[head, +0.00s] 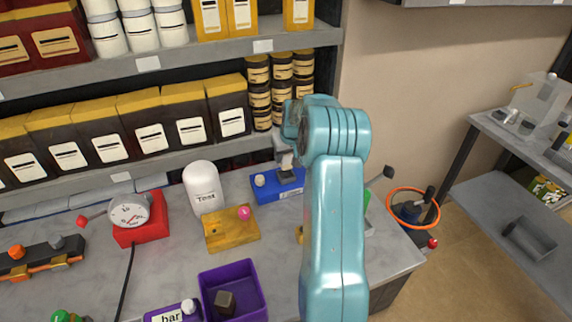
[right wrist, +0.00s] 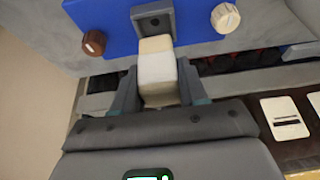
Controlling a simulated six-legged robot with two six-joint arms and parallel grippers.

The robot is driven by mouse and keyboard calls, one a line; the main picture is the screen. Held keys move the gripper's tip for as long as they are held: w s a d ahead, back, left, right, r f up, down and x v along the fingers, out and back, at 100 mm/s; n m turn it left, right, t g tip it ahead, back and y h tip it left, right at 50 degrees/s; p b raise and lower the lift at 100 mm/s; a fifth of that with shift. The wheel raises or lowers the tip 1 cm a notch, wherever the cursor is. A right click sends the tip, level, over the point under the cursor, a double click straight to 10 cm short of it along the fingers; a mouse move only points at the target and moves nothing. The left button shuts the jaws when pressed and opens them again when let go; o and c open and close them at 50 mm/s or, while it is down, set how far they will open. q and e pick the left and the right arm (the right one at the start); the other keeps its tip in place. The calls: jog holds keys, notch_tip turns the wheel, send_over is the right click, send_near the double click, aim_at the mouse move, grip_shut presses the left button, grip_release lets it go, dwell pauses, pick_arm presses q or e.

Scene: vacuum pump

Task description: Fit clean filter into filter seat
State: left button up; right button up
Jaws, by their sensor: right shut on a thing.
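The clean filter is a cream and white block (right wrist: 157,72) between the fingers of my right gripper (right wrist: 158,90), which is shut on it. The filter seat is a grey square socket (right wrist: 152,20) in the face of a blue block. The filter's far end is right at the socket's edge in the right wrist view; I cannot tell whether it has entered. In the head view the blue block (head: 266,194) stands on the bench, with my right gripper (head: 285,158) just above it. My own arm hides part of this area. My left gripper is not in view.
A brown knob (right wrist: 94,43) and a cream knob (right wrist: 225,17) flank the socket. A white canister (head: 203,188), yellow block (head: 230,230), red gauge (head: 140,220) and purple bin (head: 254,302) with a dark cube (head: 224,302) stand nearby. Stocked shelves rise behind the bench.

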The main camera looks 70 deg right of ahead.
aim_at(286, 165)
notch_tip(286, 165, down, 4)
jog(key=shift+f+p, duration=0.2)
jog(key=shift+p, duration=0.1)
jog(key=shift+a+f, duration=0.1)
jog(key=o, duration=1.1)
